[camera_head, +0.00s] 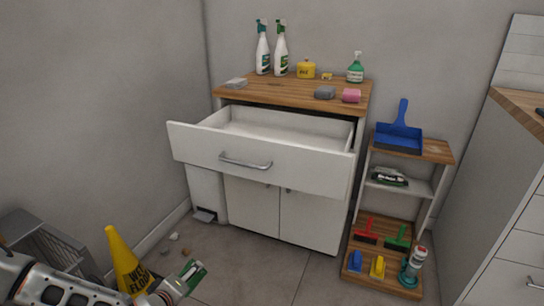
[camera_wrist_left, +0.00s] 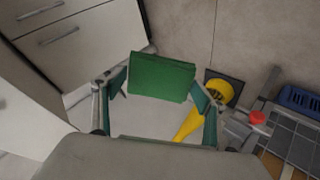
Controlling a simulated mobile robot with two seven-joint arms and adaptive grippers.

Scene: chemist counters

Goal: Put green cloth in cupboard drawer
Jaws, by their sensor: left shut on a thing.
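The green cloth (camera_head: 194,271) is at the bottom left in the head view, held over the floor. It shows as a flat green rectangle (camera_wrist_left: 161,77) in the left wrist view. My left gripper (camera_head: 182,283) is shut on it, with a finger on each side of the cloth in the wrist view. The white cupboard (camera_head: 252,205) stands at the centre. Its top drawer (camera_head: 262,165) is pulled out, and the visible part of its inside looks empty. The gripper is in front of the cupboard, below and left of the drawer. My right gripper is out of view.
A yellow wet-floor cone (camera_head: 122,262) stands close beside my left arm. A grey crate (camera_head: 45,245) is at the far left. Bottles and sponges stand on the wooden cupboard top (camera_head: 283,92). A shelf (camera_head: 412,150) with brushes and a blue dustpan (camera_head: 399,135) is right.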

